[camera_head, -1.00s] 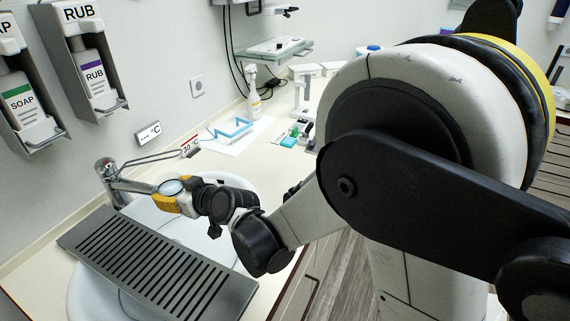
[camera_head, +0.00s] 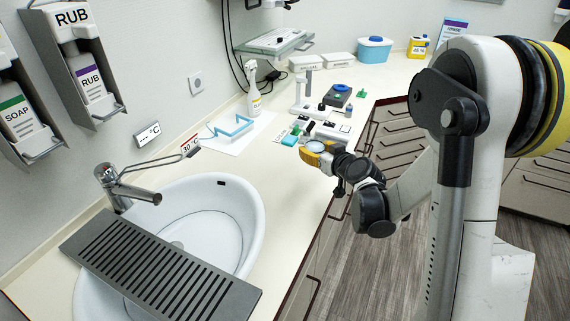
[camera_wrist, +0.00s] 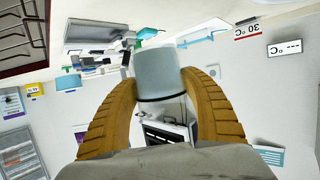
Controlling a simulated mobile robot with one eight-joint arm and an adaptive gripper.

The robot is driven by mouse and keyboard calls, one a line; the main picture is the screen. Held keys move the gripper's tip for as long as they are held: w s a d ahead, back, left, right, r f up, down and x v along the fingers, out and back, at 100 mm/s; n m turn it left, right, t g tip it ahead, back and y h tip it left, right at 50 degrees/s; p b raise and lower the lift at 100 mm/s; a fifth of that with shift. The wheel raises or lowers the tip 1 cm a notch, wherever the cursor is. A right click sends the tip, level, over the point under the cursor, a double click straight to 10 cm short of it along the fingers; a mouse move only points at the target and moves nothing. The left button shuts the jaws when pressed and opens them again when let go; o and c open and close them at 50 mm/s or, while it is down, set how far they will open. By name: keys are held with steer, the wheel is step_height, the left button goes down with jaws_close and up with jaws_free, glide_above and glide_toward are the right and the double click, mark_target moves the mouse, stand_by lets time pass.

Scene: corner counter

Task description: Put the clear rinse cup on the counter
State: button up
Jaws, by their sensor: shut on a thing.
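My gripper (camera_head: 317,153) has yellow-orange fingers and is over the counter (camera_head: 270,165), to the right of the sink in the head view. It is shut on the clear rinse cup (camera_head: 315,146), whose rim shows as a pale round shape. In the wrist view the cup (camera_wrist: 158,72) is a pale, see-through cylinder with a dark ring, between the two ribbed fingers (camera_wrist: 160,105). The fingers hide its sides. I cannot tell how far the cup is above the counter.
The white sink (camera_head: 232,215) with a dark slotted rack (camera_head: 160,268) lies at left. Bare counter lies between sink and gripper.

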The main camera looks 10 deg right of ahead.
steer(key=shift+m+h, duration=0.3)
steer(key=shift+h, duration=0.1)
steer(key=w+a+f+b, duration=0.1)
steer(key=w+f, duration=0.1)
steer(key=w+a+f+b, duration=0.1)
steer(key=w+a+f, duration=0.1)
steer(key=w+a+f+b, duration=0.1)
steer(key=w+a+f, duration=0.1)
steer(key=f, duration=0.1)
steer(key=shift+w+a, duration=0.15)
steer(key=shift+w, duration=0.1)
steer(key=shift+f+b, duration=0.75)
steer(key=shift+f, duration=1.25)
steer(key=shift+f, duration=0.2)
steer(key=o, duration=1.4)
